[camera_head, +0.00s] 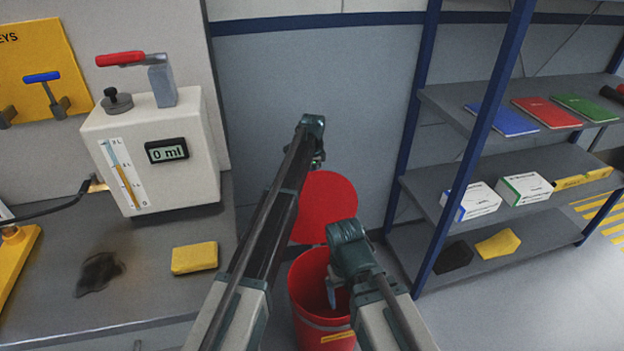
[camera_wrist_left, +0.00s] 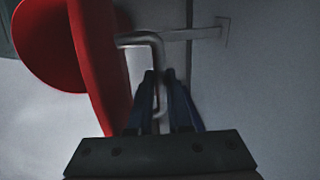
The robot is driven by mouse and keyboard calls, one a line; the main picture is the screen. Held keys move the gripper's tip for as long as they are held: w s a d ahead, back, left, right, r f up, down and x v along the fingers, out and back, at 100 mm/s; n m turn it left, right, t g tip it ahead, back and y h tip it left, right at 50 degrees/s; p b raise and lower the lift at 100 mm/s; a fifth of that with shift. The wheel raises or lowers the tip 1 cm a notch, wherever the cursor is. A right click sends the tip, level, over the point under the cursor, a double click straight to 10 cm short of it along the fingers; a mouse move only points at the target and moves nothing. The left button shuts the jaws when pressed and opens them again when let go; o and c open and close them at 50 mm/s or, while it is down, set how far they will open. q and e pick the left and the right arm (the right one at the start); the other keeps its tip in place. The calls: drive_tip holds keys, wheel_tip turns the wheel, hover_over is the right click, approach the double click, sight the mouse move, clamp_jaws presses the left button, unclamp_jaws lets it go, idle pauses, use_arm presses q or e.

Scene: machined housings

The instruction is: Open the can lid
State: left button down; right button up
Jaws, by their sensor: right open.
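The red can (camera_head: 310,300) stands on the floor between the bench and the shelf, with its mouth uncovered. Its round red lid (camera_head: 335,200) is tilted up, nearly upright, behind the can. In the left wrist view the lid (camera_wrist_left: 98,60) shows edge-on, with a bent metal handle (camera_wrist_left: 150,40) at its side. My right gripper (camera_head: 333,290) is open and points down at the can's mouth. Its fingers are partly hidden by its own wrist.
A grey bench (camera_head: 140,290) on the left bears a measuring box (camera_head: 150,160), a yellow sponge (camera_head: 195,257) and a dark stain. A blue-framed shelf (camera_head: 420,180) with notebooks and boxes stands close on the right. A wall (camera_head: 380,100) is just behind the lid.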

use_arm(q)
drive_tip(key=c, duration=1.2)
unclamp_jaws()
drive_tip(key=shift+w+a+f, duration=0.1)
drive_tip(key=shift+w+a, duration=0.3)
drive_tip(key=shift+w, duration=0.25)
drive_tip(key=o, duration=0.4)
drive_tip(key=shift+f, duration=0.15)
drive_tip(key=shift+c, duration=0.2)
drive_tip(key=shift+s+d, duration=0.1)
wheel_tip(320, 180, up, 14)
drive_tip(key=s+p, duration=0.1)
drive_tip(key=p, duration=1.3)
drive_tip(key=shift+d, duration=0.15)
drive_tip(key=shift+f, duration=0.1)
